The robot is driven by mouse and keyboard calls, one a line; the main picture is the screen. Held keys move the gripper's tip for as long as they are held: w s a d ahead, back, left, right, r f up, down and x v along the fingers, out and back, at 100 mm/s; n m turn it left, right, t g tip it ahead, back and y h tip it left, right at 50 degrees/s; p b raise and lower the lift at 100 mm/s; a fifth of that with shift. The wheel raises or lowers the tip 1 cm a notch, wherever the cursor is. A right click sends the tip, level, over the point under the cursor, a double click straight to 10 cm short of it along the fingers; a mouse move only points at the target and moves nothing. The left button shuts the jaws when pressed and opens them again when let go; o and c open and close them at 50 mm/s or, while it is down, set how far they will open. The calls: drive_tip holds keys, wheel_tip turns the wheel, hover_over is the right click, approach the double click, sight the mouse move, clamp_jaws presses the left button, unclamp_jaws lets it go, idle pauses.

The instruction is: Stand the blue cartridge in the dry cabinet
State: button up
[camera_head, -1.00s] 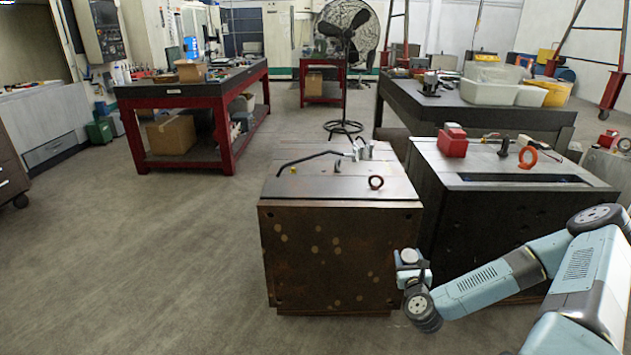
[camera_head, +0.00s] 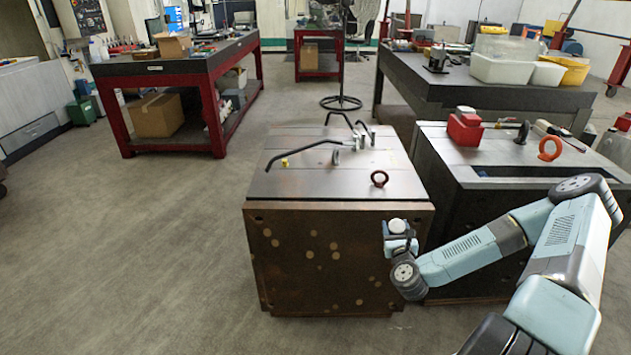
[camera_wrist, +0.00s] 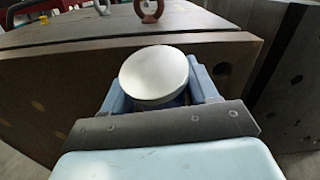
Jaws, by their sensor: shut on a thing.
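My gripper (camera_head: 400,238) is in front of the right part of the rusty brown mould base's front face. In the wrist view my gripper (camera_wrist: 160,92) is shut on the blue cartridge (camera_wrist: 182,101), with one pale blue finger on each side. The cartridge's round pale top faces the wrist camera, and only a sliver of blue body shows below it. The cartridge's pale top also shows in the head view (camera_head: 398,226). The rest of the cartridge is hidden. I cannot make out a dry cabinet in either view.
The brown mould base (camera_head: 330,265) stands close ahead, with clamps and a lifting eye (camera_head: 379,179) on top. A dark mould base (camera_head: 470,170) stands to its right. A red workbench (camera_head: 215,70) is at the back left. The floor (camera_head: 130,250) at left is clear.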

drive_tip(key=shift+w, duration=0.15)
drive_tip(key=shift+a, duration=0.15)
